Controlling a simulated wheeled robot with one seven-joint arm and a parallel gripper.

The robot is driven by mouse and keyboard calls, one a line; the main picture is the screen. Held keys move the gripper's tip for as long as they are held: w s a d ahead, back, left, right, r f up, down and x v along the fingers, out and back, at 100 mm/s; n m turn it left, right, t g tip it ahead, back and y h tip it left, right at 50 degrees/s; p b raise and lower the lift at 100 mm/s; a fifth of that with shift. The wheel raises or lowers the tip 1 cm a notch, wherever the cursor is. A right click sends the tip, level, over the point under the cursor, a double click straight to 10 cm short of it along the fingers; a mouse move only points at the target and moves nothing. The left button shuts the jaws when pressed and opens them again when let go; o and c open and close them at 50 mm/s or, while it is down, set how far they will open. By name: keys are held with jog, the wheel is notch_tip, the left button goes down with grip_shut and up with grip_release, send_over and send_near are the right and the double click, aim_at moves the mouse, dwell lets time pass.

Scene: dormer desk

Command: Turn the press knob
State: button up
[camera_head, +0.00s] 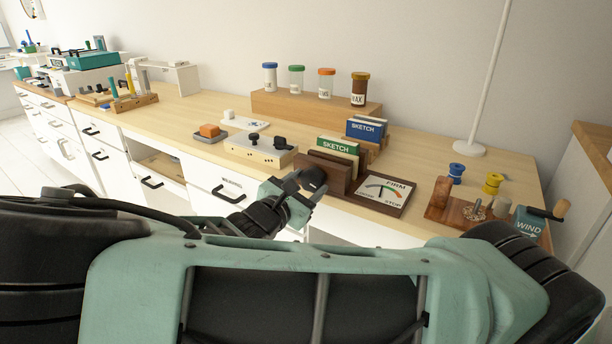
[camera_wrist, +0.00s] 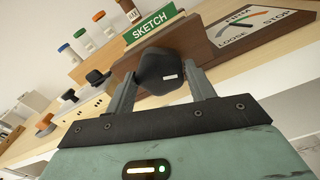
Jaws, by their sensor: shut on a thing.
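The press knob (camera_head: 314,179) is a black knob on the front of a dark brown wooden press (camera_head: 335,168) at the desk's front edge. In the wrist view the knob (camera_wrist: 162,72) sits between my two fingers, with a small white mark on its face. My gripper (camera_head: 300,184) is shut on the knob, one finger on each side. Beside the press lies a dial plate (camera_head: 384,192) marked LOOSE, FIRM and STOP, with a coloured arc and a dark pointer. The exact pointer position is hard to read. My gripper hides part of the knob in the head view.
A pale box with black knobs (camera_head: 260,150) is to the left. Jars stand on a shelf (camera_head: 315,105) behind.

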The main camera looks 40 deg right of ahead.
jog(key=m+p, duration=0.2)
jog(key=m, duration=0.1)
jog(key=shift+r+m+p, duration=0.15)
jog(key=shift+m+p, duration=0.15)
jog(key=shift+p, duration=0.1)
jog(key=shift+m+p, duration=0.85)
jog(key=shift+m, duration=0.55)
jog(key=shift+f, duration=0.2)
jog(key=shift+s, duration=0.1)
jog(key=o, duration=1)
jog(key=shift+c, duration=0.2)
jog(key=v, duration=1.7)
jog(key=shift+a+p, duration=0.25)
jog(key=shift+p, duration=0.15)
